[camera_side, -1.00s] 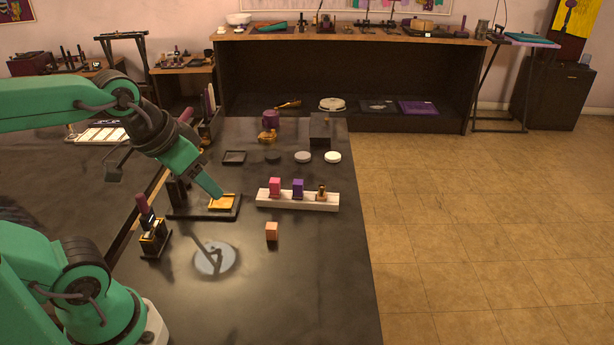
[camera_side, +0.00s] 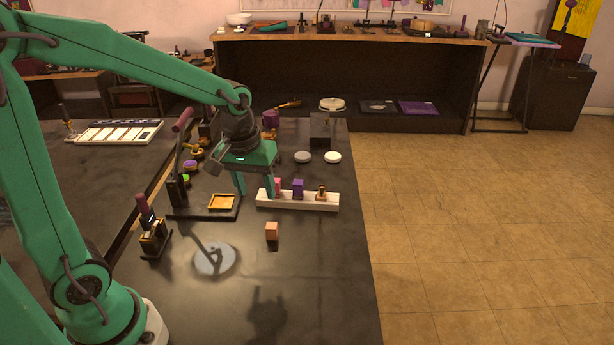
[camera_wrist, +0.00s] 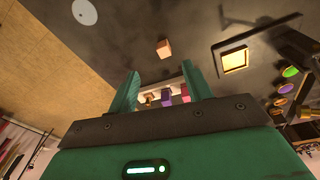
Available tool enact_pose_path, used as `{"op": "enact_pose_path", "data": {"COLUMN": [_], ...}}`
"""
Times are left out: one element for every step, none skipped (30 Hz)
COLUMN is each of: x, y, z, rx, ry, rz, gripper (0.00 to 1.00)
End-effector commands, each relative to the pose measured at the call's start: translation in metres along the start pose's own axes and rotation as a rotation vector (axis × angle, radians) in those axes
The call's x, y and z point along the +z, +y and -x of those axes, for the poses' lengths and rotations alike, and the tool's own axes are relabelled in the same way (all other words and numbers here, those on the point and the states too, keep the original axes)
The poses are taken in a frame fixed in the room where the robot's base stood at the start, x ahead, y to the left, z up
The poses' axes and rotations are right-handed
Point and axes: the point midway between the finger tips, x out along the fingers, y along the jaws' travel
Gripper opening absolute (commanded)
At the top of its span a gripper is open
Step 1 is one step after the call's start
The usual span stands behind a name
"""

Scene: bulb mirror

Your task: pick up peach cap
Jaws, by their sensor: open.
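The peach cap (camera_side: 272,231) is a small peach block standing alone on the dark table, in front of the white rack (camera_side: 300,203). The wrist view shows the peach cap (camera_wrist: 164,49) beyond my fingertips, roughly in line with the gap between them. My gripper (camera_side: 255,190) is open and empty, pointing down near the left end of the rack. It is farther back than the peach cap and apart from it. In the wrist view my two fingers (camera_wrist: 162,72) are spread apart.
The rack also holds a purple block (camera_side: 298,187) and a small gold piece (camera_side: 321,192). A yellow tray (camera_side: 223,202) on a dark stand is left of my gripper. A round pale disc (camera_side: 214,260) lies front left. The table right of the peach cap is clear.

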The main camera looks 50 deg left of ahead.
Motion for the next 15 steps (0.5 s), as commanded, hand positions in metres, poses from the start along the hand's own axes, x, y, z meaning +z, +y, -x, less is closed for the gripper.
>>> {"op": "enact_pose_path", "data": {"x": [-0.004, -0.007, -0.01, -0.012, -0.014, -0.017, -0.019, -0.021, -0.022, -0.024, -0.025, -0.026, -0.027, -0.027, -0.028], "y": [0.001, 0.002, 0.002, 0.003, 0.003, 0.004, 0.004, 0.004, 0.004, 0.005, 0.005, 0.005, 0.005, 0.005, 0.005], "z": [-0.01, -0.016, -0.023, -0.028, -0.034, -0.041, -0.046, -0.051, -0.058, -0.062, -0.066, -0.071, -0.074, -0.076, -0.079], "rx": [-0.01, -0.015, -0.023, -0.028, -0.033, -0.041, -0.046, -0.051, -0.057, -0.062, -0.065, -0.07, -0.073, -0.075, -0.078], "ry": [-0.019, -0.028, -0.04, -0.048, -0.057, -0.068, -0.076, -0.082, -0.092, -0.098, -0.102, -0.109, -0.113, -0.116, -0.119], "rz": [0.025, 0.04, 0.062, 0.077, 0.093, 0.113, 0.128, 0.141, 0.158, 0.169, 0.18, 0.193, 0.2, 0.207, 0.215], "gripper": [0.5, 0.5, 0.5, 0.5, 0.5, 0.5, 0.5, 0.5, 0.5, 0.5, 0.5, 0.5, 0.5, 0.5, 0.5]}}
